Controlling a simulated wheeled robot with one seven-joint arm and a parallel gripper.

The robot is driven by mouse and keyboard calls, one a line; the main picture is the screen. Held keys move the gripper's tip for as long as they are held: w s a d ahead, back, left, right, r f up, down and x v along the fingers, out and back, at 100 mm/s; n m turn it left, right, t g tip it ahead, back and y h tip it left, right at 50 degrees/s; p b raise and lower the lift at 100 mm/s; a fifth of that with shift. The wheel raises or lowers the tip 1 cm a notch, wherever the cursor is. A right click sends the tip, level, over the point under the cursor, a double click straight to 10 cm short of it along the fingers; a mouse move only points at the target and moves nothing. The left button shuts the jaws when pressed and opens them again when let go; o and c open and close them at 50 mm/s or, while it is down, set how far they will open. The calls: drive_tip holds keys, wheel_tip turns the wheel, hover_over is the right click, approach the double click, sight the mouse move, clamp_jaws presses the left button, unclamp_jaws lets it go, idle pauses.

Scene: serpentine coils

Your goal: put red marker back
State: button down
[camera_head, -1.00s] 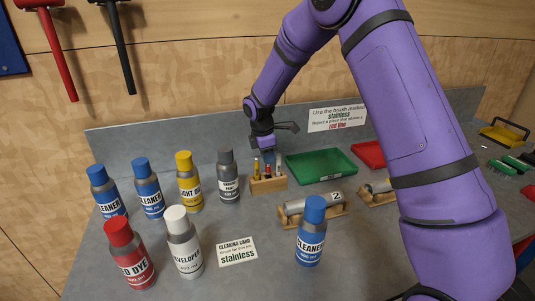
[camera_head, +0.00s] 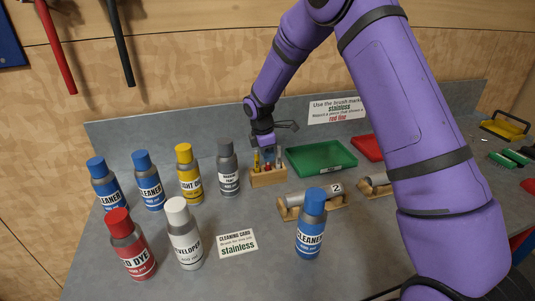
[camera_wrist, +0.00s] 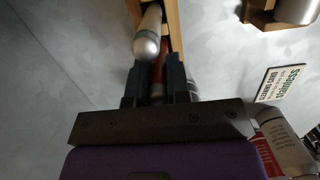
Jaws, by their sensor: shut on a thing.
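The red marker (camera_wrist: 158,74) is between the fingers of my gripper (camera_wrist: 155,82) in the wrist view, and my gripper is shut on it. In the head view my gripper (camera_head: 267,157) is right above the small wooden holder (camera_head: 268,179), at the back of the bench. The holder's edge (camera_wrist: 174,28) also shows in the wrist view.
A grey bottle (camera_head: 228,170) and a yellow-capped bottle (camera_head: 189,175) stand left of the holder. A green tray (camera_head: 320,160) is close on its right. A metal cylinder on a wooden cradle (camera_head: 312,208) lies in front right. A cleaning card (camera_head: 237,243) lies on the bench.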

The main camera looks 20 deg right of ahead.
drive_tip(key=shift+f, duration=0.35)
idle(0.4)
drive_tip(key=c, duration=1)
unclamp_jaws()
